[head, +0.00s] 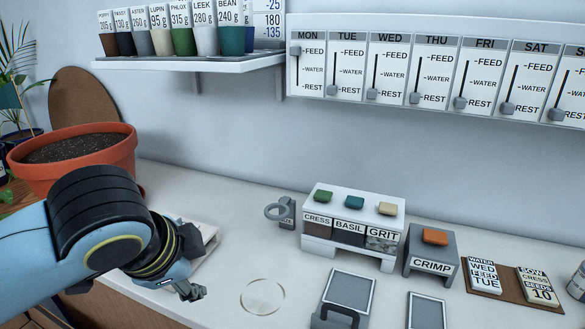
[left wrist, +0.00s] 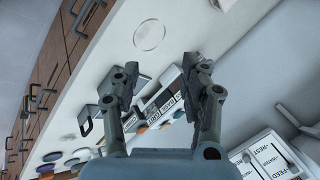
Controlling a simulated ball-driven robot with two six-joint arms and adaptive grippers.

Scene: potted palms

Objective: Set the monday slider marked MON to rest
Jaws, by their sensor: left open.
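The slider marked MON (head: 296,51) is the leftmost on the wall panel in the head view. Its grey knob sits at the top of its slot, level with FEED. The other sliders in full view have their knobs low, near REST. My left gripper (head: 190,290) is low over the counter, well below and left of the panel, touching no slider. In the left wrist view my left gripper (left wrist: 164,84) has its fingers spread with nothing between them. Part of the slider panel (left wrist: 262,158) shows at that view's lower right; I cannot tell which days. My right gripper is out of view.
A shelf with pots (head: 184,62) juts out left of the panel. A terracotta planter (head: 75,165) stands behind my left arm. The wall between is bare.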

